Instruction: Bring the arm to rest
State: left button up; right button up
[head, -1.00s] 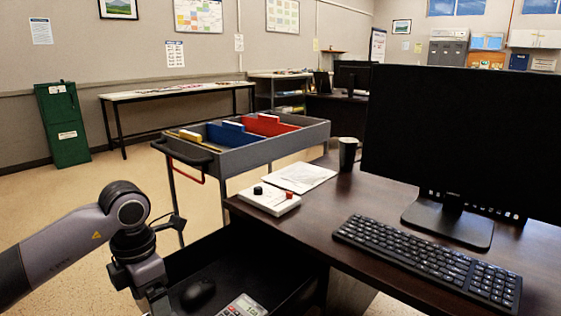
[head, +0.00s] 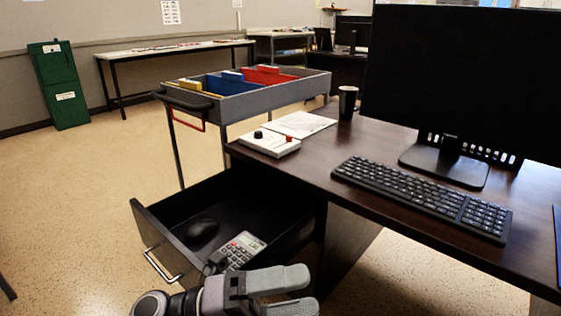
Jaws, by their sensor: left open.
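My left gripper (head: 308,290) shows at the bottom of the head view, with its two grey fingers apart and pointing right. Nothing shows between the fingers. It appears in front of the near right corner of an open desk drawer (head: 160,238); whether it touches the drawer cannot be told. The rest of my left arm is mostly cut off by the lower edge. My right gripper is not in view.
The drawer holds a black mouse (head: 201,231) and a calculator (head: 240,250). On the desk (head: 330,142) are a keyboard (head: 420,195), a monitor (head: 465,75), a white control box (head: 268,146), papers (head: 303,124) and a cup (head: 347,102). A file cart (head: 262,103) stands behind.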

pick_arm(q)
jog(key=w+a+f+n+t+y+b, duration=0.15)
jog(key=a+f+n+t+y, duration=0.3)
jog(key=n+t, duration=0.55)
jog(key=w+a+f+n+t+y+b, duration=0.1)
jog(key=w+a+f+n+t+y, duration=0.4)
jog(key=n, duration=1)
jog(key=s+a+f+n+g+y+b, duration=0.1)
jog(key=s+a+f+n+g+y, duration=0.15)
jog(key=s+f+n, duration=0.45)
jog(key=s+a+f+n+g+y+b, duration=0.15)
jog(key=s+a+f+y, duration=0.3)
jog(key=f, duration=0.45)
jog(key=s+a+r+y+p, duration=0.1)
jog(key=a+r+p, duration=0.1)
jog(key=r+p, duration=0.5)
jog(key=s+a+r+n+g+y+p, duration=0.1)
jog(key=a+r+p, duration=0.2)
jog(key=p, duration=1.5)
notch_tip(320, 180, up, 4)
jog(key=shift+s+a+r+g+p, duration=0.15)
jog(key=shift+s+g+p, duration=0.15)
jog(key=shift+p, duration=0.05)
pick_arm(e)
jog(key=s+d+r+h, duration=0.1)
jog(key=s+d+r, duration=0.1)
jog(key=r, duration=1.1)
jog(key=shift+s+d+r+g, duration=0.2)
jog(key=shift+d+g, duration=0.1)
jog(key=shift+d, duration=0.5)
